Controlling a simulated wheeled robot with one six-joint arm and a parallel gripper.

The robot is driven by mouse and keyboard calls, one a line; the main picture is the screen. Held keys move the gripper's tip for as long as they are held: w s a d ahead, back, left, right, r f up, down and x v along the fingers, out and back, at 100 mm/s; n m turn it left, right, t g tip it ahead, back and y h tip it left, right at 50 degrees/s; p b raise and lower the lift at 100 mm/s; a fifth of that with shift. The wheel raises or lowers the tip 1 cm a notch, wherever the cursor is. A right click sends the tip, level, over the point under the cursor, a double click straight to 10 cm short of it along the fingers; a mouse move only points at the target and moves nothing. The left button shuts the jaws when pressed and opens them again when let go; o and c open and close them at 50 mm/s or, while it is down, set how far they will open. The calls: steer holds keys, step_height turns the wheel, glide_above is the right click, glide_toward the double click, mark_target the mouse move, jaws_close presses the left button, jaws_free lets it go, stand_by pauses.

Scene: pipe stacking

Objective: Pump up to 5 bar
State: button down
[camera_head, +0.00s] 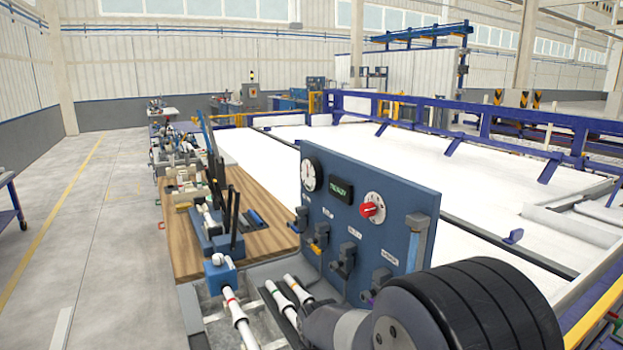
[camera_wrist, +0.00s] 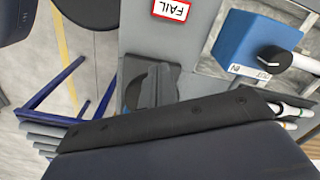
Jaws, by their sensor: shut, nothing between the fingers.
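A blue panel (camera_head: 395,207) stands at the right end of the wooden bench. It carries a white round gauge (camera_head: 311,174), a small dark display with green text (camera_head: 341,190) and a red knob (camera_head: 370,210) on a pale dial. The gauge reading and display text are too small to read. Several small valves or fittings (camera_head: 343,262) line its lower part. My arm hides the panel's lower right in the head view.
White pipes with coloured rings (camera_head: 236,318) lie in front of the panel. Tools and blue blocks (camera_head: 220,228) stand on the wooden bench top (camera_head: 185,240). The floor at left (camera_head: 95,240) is clear.

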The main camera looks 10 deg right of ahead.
steer(key=shift+f, duration=0.45)
steer(key=shift+f+b, duration=0.2)
steer(key=shift+b, duration=0.15)
step_height(320, 180, up, 6)
steer(key=p, duration=0.5)
steer(key=shift+s+a, duration=0.15)
steer(key=shift+a, duration=0.2)
steer(key=shift+r, duration=0.1)
step_height(320, 180, up, 6)
steer(key=shift+p, duration=1.1)
